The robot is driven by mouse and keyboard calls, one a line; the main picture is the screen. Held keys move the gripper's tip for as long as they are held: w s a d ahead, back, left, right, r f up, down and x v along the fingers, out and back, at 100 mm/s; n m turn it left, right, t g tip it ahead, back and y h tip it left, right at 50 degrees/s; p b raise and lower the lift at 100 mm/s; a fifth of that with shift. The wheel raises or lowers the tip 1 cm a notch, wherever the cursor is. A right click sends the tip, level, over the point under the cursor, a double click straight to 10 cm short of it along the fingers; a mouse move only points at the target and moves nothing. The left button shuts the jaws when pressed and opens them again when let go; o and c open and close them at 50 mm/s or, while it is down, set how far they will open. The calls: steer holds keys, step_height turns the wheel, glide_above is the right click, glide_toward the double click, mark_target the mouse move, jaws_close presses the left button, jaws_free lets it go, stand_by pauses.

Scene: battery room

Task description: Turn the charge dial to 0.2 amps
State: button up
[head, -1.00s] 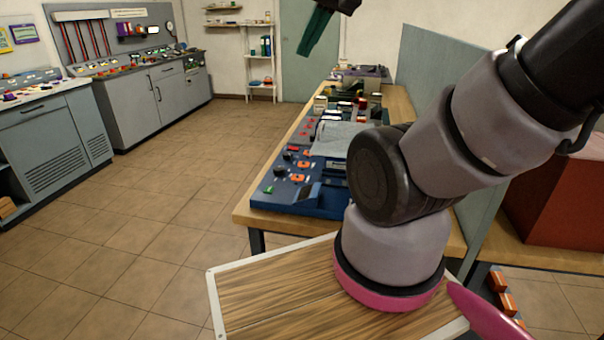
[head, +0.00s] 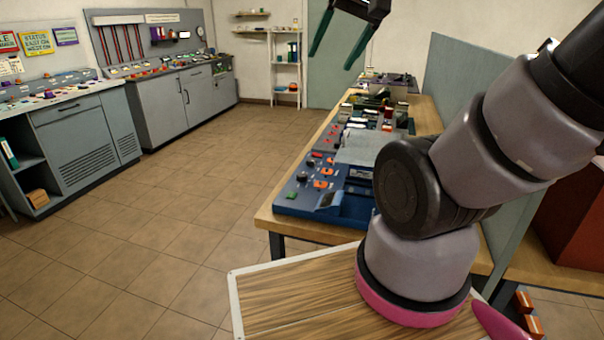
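My gripper (head: 333,58) hangs in the air at the top centre of the head view. Its two dark green fingers are apart, with nothing visible between them. A blue control panel (head: 345,214) lies on the near end of the wooden bench, well below my gripper in the picture. It carries black knobs, orange-red parts and a green part. A black dial-like knob (head: 303,177) is on its left side. Labels and scale marks are too small to read, so I cannot tell which knob is the charge dial or where it points.
The wooden bench (head: 268,219) runs away from me, with more devices behind the panel and a grey-green partition (head: 470,75) on its right. Grey consoles (head: 85,140) line the left wall. The tiled floor (head: 170,225) between is clear. Shelves (head: 287,72) stand at the back.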

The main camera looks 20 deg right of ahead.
steer(key=w+f+n+g, duration=0.2)
steer(key=w+f, duration=0.2)
steer(key=w, duration=0.4)
steer(key=n+g+h, duration=0.3)
steer(key=n+g, duration=0.1)
steer(key=n, duration=0.2)
glide_above(302, 174)
step_height(302, 174, down, 24)
step_height(302, 174, down, 12)
steer(key=shift+s+r, duration=0.1)
steer(key=shift+r, duration=0.1)
jaws_close()
